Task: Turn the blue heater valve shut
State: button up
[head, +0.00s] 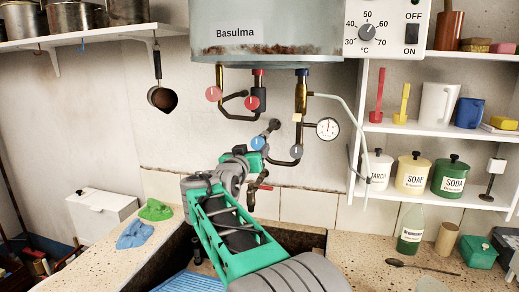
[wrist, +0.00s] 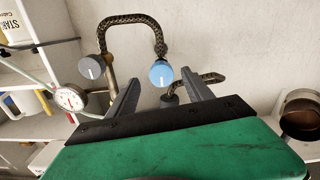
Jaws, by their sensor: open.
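The blue heater valve (wrist: 161,73) is a round light-blue knob with a white pointer mark, on piping below the heater. In the wrist view it lies between the two finger tips; I cannot tell whether they touch it. The blue knob also shows in the head view (head: 258,142), just above the green gripper body. My gripper (wrist: 161,80) is open and empty, its dark fingers pointing at the wall. It also shows in the head view (head: 269,145), partly hidden by its own body.
Two pink-red knobs (head: 213,94) (head: 251,103) are up and left, under the heater (head: 265,35). A shelf (head: 430,130) with jars stands right.

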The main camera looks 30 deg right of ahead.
aim_at(257, 144)
jog(key=x, duration=0.2)
jog(key=p+x, duration=0.1)
jog(key=x, duration=0.1)
jog(key=p+x, duration=0.1)
jog(key=x, duration=0.1)
jog(key=shift+w+r, duration=0.1)
jog(key=shift+r, duration=0.2)
jog(key=shift+w+d+f, duration=0.3)
jog(key=shift+w+d, duration=0.05)
jog(key=shift+d, duration=0.05)
jog(key=shift+s+a+r, duration=0.3)
jog(key=shift+a, duration=0.15)
jog(key=c, duration=0.4)
grip_shut()
